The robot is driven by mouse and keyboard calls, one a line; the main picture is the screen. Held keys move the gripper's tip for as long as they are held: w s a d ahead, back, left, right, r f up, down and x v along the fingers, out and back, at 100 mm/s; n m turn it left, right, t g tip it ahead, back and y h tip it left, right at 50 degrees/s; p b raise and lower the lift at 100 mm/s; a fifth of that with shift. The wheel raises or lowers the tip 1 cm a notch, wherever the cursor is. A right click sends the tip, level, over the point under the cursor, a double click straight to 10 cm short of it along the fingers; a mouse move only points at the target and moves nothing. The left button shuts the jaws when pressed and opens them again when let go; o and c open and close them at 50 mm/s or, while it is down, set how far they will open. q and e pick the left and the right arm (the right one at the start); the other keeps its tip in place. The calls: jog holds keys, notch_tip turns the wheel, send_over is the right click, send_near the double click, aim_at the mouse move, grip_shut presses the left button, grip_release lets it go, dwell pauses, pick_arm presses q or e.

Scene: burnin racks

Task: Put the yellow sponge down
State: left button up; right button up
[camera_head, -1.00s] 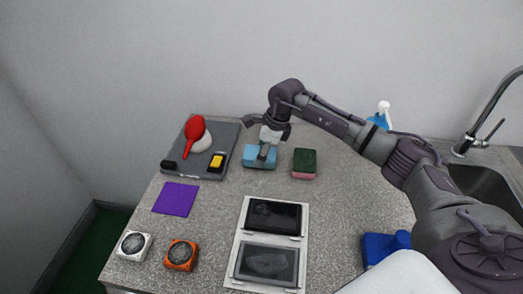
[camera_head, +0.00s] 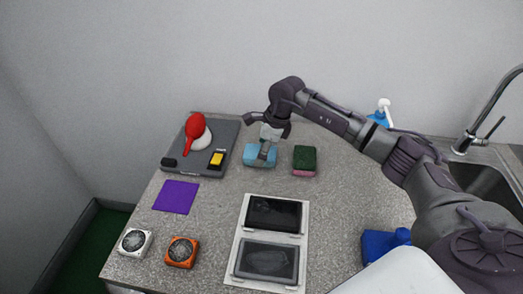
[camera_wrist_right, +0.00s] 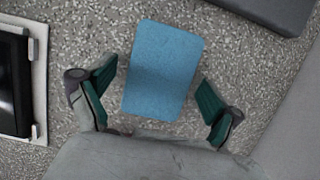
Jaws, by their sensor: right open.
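No sponge with a yellow face shows. A blue-topped sponge (camera_head: 258,155) lies flat on the counter, right of the grey tray; its underside is hidden. My right gripper (camera_head: 266,148) is directly above it. In the right wrist view the blue sponge (camera_wrist_right: 163,72) lies between the fingers of the open right gripper (camera_wrist_right: 156,75), with a gap on each side. A green-topped sponge with a pink lower layer (camera_head: 304,159) lies just to its right. My left gripper is not in view.
The grey tray (camera_head: 228,137) holds a red brush, a white round thing and a yellow-and-black block (camera_head: 217,159). A purple cloth (camera_head: 176,197), two fan-like boxes and a white frame with dark panels (camera_head: 239,243) lie nearer. A sink (camera_head: 480,180) is at right.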

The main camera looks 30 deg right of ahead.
jog(key=b+v, duration=0.1)
jog(key=v, duration=1)
jog(key=shift+r+b, duration=0.3)
jog(key=shift+r, duration=0.05)
jog(key=shift+d+r, duration=0.1)
